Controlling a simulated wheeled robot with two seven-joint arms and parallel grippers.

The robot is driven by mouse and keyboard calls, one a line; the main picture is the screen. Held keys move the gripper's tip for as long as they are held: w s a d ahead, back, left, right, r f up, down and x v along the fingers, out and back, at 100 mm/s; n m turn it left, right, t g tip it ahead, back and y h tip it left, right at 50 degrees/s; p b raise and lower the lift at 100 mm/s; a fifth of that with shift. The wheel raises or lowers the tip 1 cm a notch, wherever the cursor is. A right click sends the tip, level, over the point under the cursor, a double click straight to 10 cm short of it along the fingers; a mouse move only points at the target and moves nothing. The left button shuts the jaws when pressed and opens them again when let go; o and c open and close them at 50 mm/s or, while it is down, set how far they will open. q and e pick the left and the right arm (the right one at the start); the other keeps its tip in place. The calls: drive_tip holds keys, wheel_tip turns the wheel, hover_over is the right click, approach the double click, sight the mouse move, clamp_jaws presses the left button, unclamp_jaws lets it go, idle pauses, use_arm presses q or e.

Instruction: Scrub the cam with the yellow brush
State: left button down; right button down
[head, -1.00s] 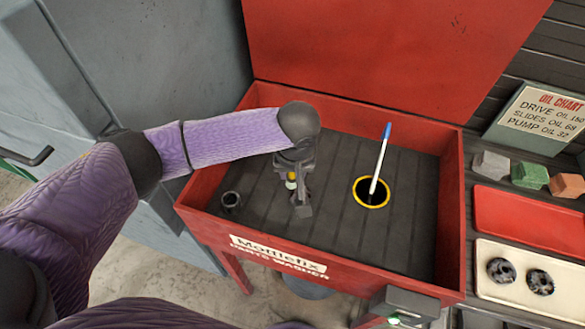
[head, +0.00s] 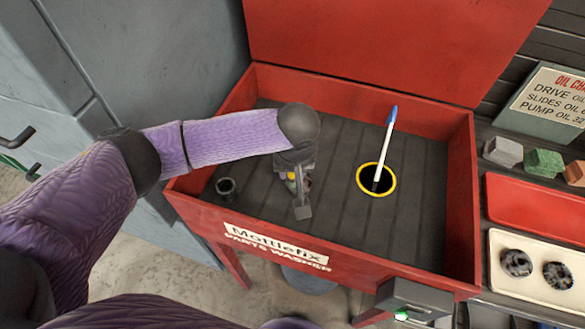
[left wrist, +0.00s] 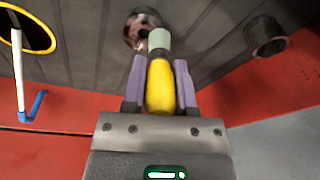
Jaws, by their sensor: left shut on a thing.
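The yellow brush (left wrist: 160,88) is held between the fingers of my left gripper (left wrist: 160,90), which is shut on its handle. Its pale grey-green head (left wrist: 159,40) points down to the washer floor. The cam (left wrist: 142,28), a dark round part with reddish patches, lies on that floor right at the brush head, which overlaps its edge in the left wrist view. I cannot tell for sure whether they touch. In the head view my left gripper (head: 300,190) hangs over the middle-left of the basin and mostly hides brush and cam.
The red parts washer (head: 468,200) has raised walls. A blue-tipped white stick (head: 387,140) stands in a yellow-rimmed hole (head: 360,192). A small dark hollow cylinder (head: 226,187) sits at front left. Right are a red tray (head: 540,215) and a cream tray (head: 530,295) with dark round parts.

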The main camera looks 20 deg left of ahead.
use_arm(q)
drive_tip(key=shift+f, duration=0.5)
idle(0.4)
